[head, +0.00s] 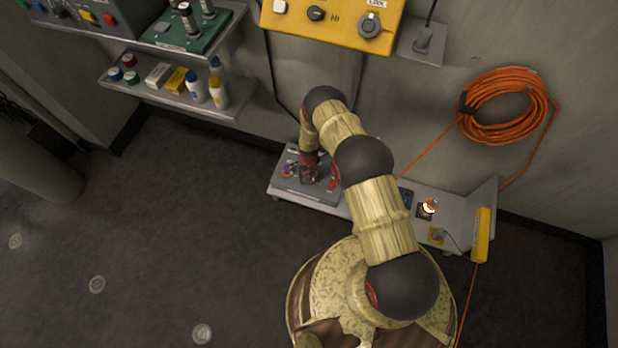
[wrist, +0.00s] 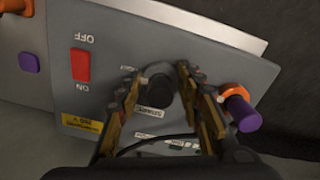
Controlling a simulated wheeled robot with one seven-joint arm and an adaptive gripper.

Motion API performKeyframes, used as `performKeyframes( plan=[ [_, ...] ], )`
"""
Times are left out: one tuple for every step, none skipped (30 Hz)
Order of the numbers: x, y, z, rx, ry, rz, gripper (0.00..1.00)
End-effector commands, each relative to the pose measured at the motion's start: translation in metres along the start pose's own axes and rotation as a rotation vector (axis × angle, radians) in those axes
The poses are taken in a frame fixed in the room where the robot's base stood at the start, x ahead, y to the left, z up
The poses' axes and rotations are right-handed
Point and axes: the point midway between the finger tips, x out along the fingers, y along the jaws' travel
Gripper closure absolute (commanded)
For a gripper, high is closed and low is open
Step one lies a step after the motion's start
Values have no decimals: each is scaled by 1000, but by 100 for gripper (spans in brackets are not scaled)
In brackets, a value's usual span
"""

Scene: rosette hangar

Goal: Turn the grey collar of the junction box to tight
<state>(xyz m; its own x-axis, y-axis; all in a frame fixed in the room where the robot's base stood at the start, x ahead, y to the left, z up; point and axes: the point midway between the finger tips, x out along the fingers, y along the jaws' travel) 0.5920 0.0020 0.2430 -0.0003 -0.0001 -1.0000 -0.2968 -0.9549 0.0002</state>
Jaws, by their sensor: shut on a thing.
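The junction box appears to be the grey panel (wrist: 221,82) that fills much of the wrist view; in the head view it is the grey box (head: 322,192) on a low ledge by the wall. A dark grey round collar (wrist: 159,86) stands up from its face. My gripper (wrist: 158,76) has one finger on each side of this collar and is shut on it; the fingers hide part of its sides. A small white label lies below it. In the head view my gripper (head: 308,173) is over the box and hides the collar.
A red OFF/ON switch (wrist: 80,66) is left of the collar. An orange fitting with a purple end (wrist: 243,111) sits close to the right finger. A dark cable passes under the fingers. Along the ledge stand an orange-and-white cone (head: 430,206) and a yellow block (head: 481,235).

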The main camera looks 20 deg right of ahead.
Motion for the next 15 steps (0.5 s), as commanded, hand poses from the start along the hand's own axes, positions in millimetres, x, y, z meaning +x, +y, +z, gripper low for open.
performKeyframes(
  plan=[
    [0,0,0,25,0,0,89],
    [0,0,0,40,0,0,89],
    [0,0,0,59,-1,0,89],
    [0,0,0,70,-1,0,89],
    [0,0,0,83,-1,0,89],
    [0,0,0,95,-1,0,89],
    [0,0,0,105,-1,0,89],
    [0,0,0,113,-1,0,89],
    [0,0,0,121,-1,0,89],
    [0,-1,0,127,0,0,89],
    [0,-1,0,132,0,0,89],
    [0,-1,0,138,0,0,89],
    [0,-1,0,141,0,0,89],
    [0,-1,0,143,0,0,89],
    [0,-1,0,146,0,0,89]
  ],
)
